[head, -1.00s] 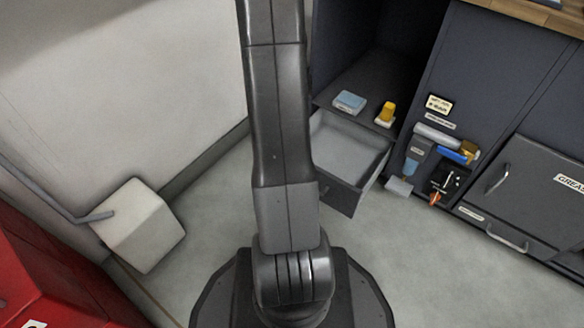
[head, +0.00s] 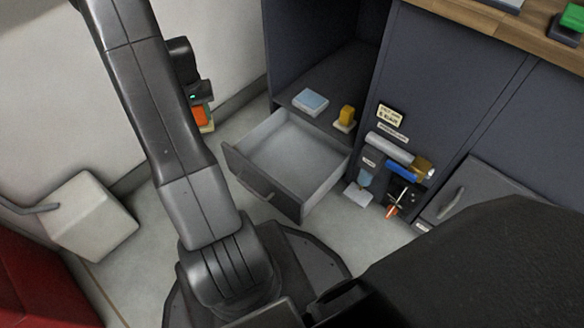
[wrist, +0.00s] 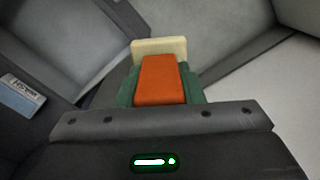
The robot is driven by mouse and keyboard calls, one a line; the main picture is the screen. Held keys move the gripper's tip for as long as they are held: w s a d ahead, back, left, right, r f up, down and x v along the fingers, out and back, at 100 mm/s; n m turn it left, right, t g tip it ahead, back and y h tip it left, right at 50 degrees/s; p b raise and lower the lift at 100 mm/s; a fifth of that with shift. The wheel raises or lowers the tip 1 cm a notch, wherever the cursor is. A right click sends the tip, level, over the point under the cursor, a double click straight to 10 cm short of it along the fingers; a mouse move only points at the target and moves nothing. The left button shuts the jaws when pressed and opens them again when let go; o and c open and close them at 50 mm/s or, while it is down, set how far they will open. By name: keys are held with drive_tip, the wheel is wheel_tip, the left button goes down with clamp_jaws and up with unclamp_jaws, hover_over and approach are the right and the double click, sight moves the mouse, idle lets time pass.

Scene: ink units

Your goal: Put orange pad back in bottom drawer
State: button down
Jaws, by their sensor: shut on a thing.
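The orange pad (head: 201,116) shows left of the open drawer in the head view, at the end of my arm. In the wrist view the orange pad (wrist: 160,80) has a cream part at its far end and sits between green fingertips. My gripper (head: 203,100) is shut on it, held up and apart from the drawer. The bottom drawer (head: 325,187) is pulled open and its visible inside looks empty. My arm hides part of the floor to the drawer's left.
A blue pad (head: 310,101) and a yellow pad (head: 347,116) rest on the cabinet floor behind the drawer. Tools hang on the cabinet front at right, including a blue-handled one (head: 402,172). A white box (head: 88,215) stands at left. A wooden worktop (head: 530,32) is at upper right.

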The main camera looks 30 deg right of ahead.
drive_tip(key=s+d+f+m+p, duration=0.1)
drive_tip(key=s+d+f+m, duration=0.15)
drive_tip(key=d+f, duration=0.3)
drive_tip(key=s+d+f+m+p, duration=0.2)
drive_tip(key=d+f+m, duration=0.15)
drive_tip(key=d, duration=0.35)
drive_tip(key=m, duration=0.5)
hover_over(292, 187)
wheel_tip(292, 187, down, 16)
drive_tip(key=shift+w+f+b, duration=0.1)
drive_tip(key=shift+f+b, duration=0.2)
drive_tip(key=shift+f, duration=1.75)
drive_tip(key=shift+f, duration=0.2)
drive_tip(key=c, duration=1)
unclamp_jaws()
drive_tip(key=shift+o, duration=0.2)
drive_tip(key=shift+r, duration=0.2)
